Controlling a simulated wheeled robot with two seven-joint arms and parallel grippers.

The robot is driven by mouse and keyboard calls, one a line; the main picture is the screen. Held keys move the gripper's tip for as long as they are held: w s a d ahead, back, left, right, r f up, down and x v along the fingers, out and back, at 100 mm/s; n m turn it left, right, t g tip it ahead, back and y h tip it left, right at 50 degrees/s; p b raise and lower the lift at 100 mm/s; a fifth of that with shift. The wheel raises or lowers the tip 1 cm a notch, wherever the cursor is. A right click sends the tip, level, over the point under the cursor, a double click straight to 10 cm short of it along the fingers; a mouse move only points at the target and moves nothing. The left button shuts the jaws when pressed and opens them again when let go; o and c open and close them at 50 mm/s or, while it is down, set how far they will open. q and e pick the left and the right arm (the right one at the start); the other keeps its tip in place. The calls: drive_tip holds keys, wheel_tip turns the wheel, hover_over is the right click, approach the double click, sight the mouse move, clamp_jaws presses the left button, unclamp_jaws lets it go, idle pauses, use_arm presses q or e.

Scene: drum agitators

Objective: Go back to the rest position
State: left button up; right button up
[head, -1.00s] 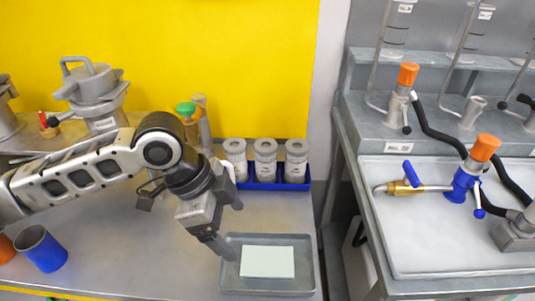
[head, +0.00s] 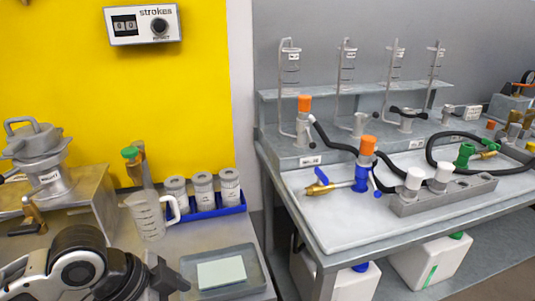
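My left gripper (head: 172,282) is low in the head view, beside the left edge of a shallow grey tray. Its fingers point to the right, and whether they are open or shut does not show clearly. Nothing is visibly held. My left arm comes in from the lower left corner. My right gripper is not in view.
A grey tray (head: 254,279) with a pale pad (head: 221,272) lies near the bench's front. A clear jug (head: 150,216) and a blue rack (head: 219,210) of canisters stand behind. A gap separates this bench from the right bench (head: 345,236) with valves and hoses.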

use_arm(q)
drive_tip(key=w+d+f+n+t+h, duration=0.1)
drive_tip(key=d+f+n+t+h, duration=0.1)
drive_tip(key=d+f+n+t, duration=0.5)
drive_tip(key=s+a+f+n+t+y, duration=0.1)
drive_tip(key=s+a+f+n+y, duration=0.3)
drive_tip(key=s+a+f, duration=0.3)
wheel_tip(320, 180, down, 2)
drive_tip(key=shift+s+a+f+y, duration=0.2)
drive_tip(key=shift+s+a+y, duration=0.1)
drive_tip(key=shift+a, duration=0.05)
